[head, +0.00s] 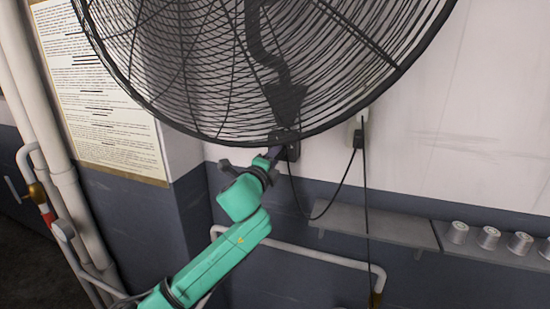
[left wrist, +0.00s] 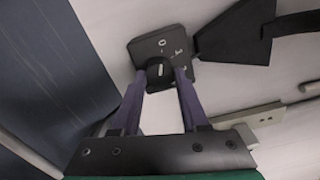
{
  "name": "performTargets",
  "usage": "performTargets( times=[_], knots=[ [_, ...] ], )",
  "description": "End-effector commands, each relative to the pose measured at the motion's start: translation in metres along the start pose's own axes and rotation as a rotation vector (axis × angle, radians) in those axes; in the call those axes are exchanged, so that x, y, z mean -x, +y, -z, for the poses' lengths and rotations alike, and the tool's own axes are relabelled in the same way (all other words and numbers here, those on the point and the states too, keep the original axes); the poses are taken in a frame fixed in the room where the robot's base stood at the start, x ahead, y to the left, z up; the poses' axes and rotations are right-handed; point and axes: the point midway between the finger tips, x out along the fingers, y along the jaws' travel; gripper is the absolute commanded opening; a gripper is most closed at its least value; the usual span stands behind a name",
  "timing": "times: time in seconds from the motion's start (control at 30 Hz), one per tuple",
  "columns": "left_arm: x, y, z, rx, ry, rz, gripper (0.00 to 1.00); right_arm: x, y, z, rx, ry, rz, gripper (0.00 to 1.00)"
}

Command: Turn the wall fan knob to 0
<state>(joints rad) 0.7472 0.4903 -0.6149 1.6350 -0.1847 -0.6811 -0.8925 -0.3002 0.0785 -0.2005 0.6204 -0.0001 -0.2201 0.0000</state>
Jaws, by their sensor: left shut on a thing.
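The wall fan (head: 270,70) has a dark round wire cage that fills the top of the head view. Its dark control box (head: 293,151) sits on the wall just below the cage, and the box's face (left wrist: 150,47) shows in the left wrist view. The black knob (left wrist: 158,72) is on that face, with a short white mark and pale figures around it, among them 0 and 3. My left gripper (head: 272,154) reaches up to the box. Its purple fingers (left wrist: 160,80) are shut on the knob, one on each side. The mark's exact setting is hard to tell. My right gripper is out of view.
A socket (head: 357,130) with a hanging cable is right of the box. A grey shelf (head: 375,222) and several metal spools (head: 488,238) are lower right. White pipes (head: 50,130) and a notice board (head: 95,95) are at left. A pipe rail (head: 310,254) runs below.

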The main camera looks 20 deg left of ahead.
Motion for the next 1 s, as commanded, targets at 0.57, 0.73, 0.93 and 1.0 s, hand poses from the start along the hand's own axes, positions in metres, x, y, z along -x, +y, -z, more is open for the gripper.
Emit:
performTargets(
  times=[0.57,0.73,0.93,1.0],
  knots=[
    [0.000,0.000,-0.001,0.004,-0.001,0.000,0.74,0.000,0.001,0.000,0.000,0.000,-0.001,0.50],
    [0.001,0.000,0.000,0.003,0.000,0.000,0.74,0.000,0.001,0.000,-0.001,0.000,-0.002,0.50],
    [0.022,0.003,-0.001,0.002,0.000,0.000,0.74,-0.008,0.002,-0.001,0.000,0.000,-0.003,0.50],
    [0.038,0.004,0.000,0.001,0.001,0.002,0.74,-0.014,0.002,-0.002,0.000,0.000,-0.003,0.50]
  ],
)
